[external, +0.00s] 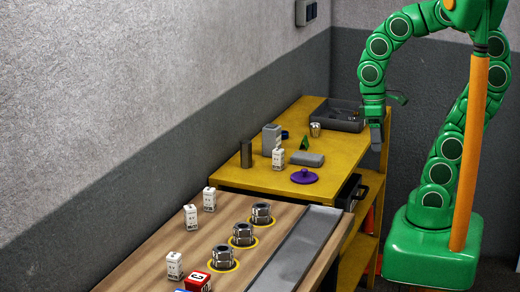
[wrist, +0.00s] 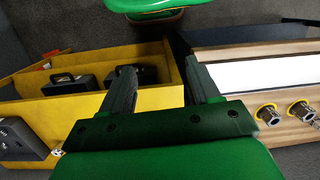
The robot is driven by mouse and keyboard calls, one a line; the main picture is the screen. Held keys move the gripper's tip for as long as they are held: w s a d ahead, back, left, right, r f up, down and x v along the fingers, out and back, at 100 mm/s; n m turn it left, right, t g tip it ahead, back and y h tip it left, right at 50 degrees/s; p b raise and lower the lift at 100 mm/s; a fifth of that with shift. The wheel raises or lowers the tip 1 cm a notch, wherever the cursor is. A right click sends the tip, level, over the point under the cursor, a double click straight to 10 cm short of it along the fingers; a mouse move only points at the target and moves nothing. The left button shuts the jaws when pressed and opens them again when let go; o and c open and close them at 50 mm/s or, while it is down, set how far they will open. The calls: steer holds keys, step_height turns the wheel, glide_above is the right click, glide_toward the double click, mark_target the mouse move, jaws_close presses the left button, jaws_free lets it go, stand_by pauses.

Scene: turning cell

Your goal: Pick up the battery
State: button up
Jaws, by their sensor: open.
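My gripper (external: 376,140) hangs beside the right edge of the yellow table. In the wrist view, my gripper (wrist: 162,82) has its two dark fingers spread with nothing between them. No thing is clearly marked as the battery. A dark boxy thing with a handle (wrist: 70,82) sits in the yellow shelving below and left of the fingers, apart from them; a dark thing (external: 350,189) shows under the tabletop in the external view. A flat grey block (external: 308,159) and a dark upright cylinder (external: 246,154) stand on the yellow table. I cannot tell which is the battery.
The wooden bench (external: 160,235) in front carries metal nuts (external: 261,212) in yellow rings, white blocks and a red block (external: 198,282).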

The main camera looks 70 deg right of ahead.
steer(key=shift+s+d+f+m, duration=0.25)
steer(key=shift+s+d, duration=0.2)
steer(key=shift+d, duration=0.1)
steer(key=shift+s+d+f+m, duration=0.25)
steer(key=shift+s+d, duration=0.2)
steer(key=shift+d, duration=0.05)
steer(key=shift+h, duration=0.3)
steer(key=t, duration=0.2)
glide_above(278, 150)
steer(key=shift+m, duration=0.3)
steer(key=f, duration=0.5)
steer(key=shift+s+f, duration=0.3)
steer(key=shift+f, duration=1.4)
steer(key=shift+w+d+f, duration=0.1)
steer(key=shift+w+f, duration=0.1)
steer(key=shift+f, duration=1.1)
steer(key=shift+w+f, duration=0.2)
steer(key=shift+f, duration=1.05)
